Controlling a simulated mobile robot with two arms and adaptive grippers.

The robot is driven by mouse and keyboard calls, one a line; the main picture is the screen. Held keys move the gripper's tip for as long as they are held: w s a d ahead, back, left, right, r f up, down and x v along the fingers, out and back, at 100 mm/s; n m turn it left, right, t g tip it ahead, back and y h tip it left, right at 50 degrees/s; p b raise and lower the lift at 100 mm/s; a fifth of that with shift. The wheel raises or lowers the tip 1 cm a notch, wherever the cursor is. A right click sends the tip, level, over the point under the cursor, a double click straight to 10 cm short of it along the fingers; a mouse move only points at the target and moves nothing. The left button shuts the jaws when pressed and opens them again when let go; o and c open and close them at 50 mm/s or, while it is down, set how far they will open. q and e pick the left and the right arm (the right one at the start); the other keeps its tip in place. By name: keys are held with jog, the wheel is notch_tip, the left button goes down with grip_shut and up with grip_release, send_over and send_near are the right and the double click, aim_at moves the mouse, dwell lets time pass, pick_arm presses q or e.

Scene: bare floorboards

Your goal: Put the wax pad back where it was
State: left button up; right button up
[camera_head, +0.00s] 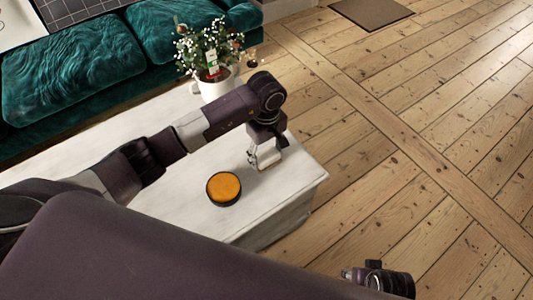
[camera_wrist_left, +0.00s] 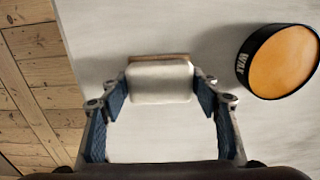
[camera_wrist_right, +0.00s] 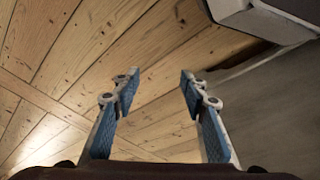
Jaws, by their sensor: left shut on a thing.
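The wax pad is a small pale block (camera_wrist_left: 160,82) with a tan edge along its far side, seen in the left wrist view. My left gripper (camera_wrist_left: 160,88) is shut on it, a finger against each end. In the head view my left gripper (camera_head: 264,160) points down over the right part of the white table; I cannot tell whether the pad touches the top. A round black tin of orange wax (camera_head: 223,188) stands just left of it, and shows in the left wrist view (camera_wrist_left: 281,62) too. My right gripper (camera_wrist_right: 157,85) is open and empty, off the table.
The white table (camera_head: 284,186) is clear around the tin, with its right and front edges close by. A white pot with a flowering plant (camera_head: 215,85) stands at its back. A green sofa (camera_head: 75,72) is behind. Bare floorboards (camera_head: 420,150) lie to the right.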

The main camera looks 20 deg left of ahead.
aim_at(267, 154)
pick_arm(q)
jog(key=o, duration=1)
pick_arm(e)
jog(key=shift+r, duration=0.25)
jog(key=shift+w, duration=0.1)
pick_arm(q)
notch_tip(267, 154, up, 12)
jog(key=shift+r+p, duration=0.1)
jog(key=shift+p, duration=0.7)
pick_arm(e)
jog(key=f, duration=0.1)
jog(key=s+f, duration=0.1)
jog(key=f, duration=0.3)
jog(key=shift+s+f, duration=0.25)
jog(key=shift+s, duration=0.1)
jog(key=shift+d, duration=0.1)
